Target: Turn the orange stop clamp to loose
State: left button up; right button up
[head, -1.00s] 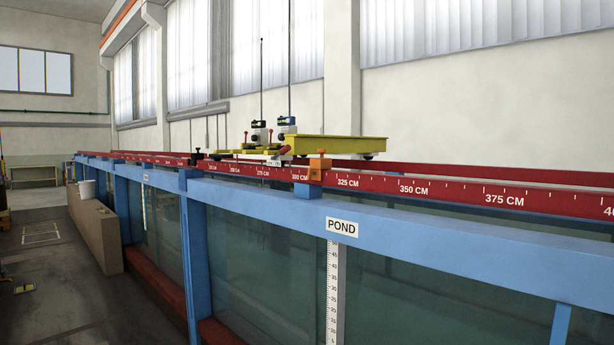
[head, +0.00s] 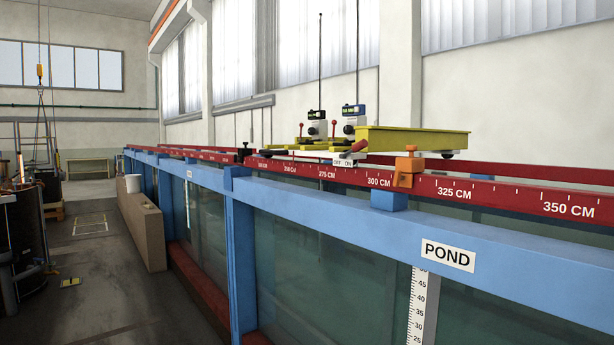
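The orange stop clamp (head: 407,168) sits on the red rail (head: 480,194) just right of the 300 CM mark. It has an upright block and a small knob on top. I cannot tell from here whether it is tight or loose. A yellow carriage (head: 412,141) stands on the rails directly behind and left of the clamp. Neither of my grippers is in view.
The blue-framed glass flume (head: 340,219) runs from the near right to the far left, with a POND sign (head: 448,255) on its front beam. A black clamp (head: 244,151) is farther along the rail. A white bucket (head: 133,183) stands on a tan box (head: 140,225).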

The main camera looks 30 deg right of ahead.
aim_at(398, 178)
jog(key=i, duration=1.2)
jog(key=z, duration=0.95)
jog(key=i, duration=0.6)
jog(key=z, duration=0.45)
jog(key=k, duration=0.9)
jog(key=z, duration=0.2)
jog(key=i, duration=0.9)
jog(key=u, duration=0.1)
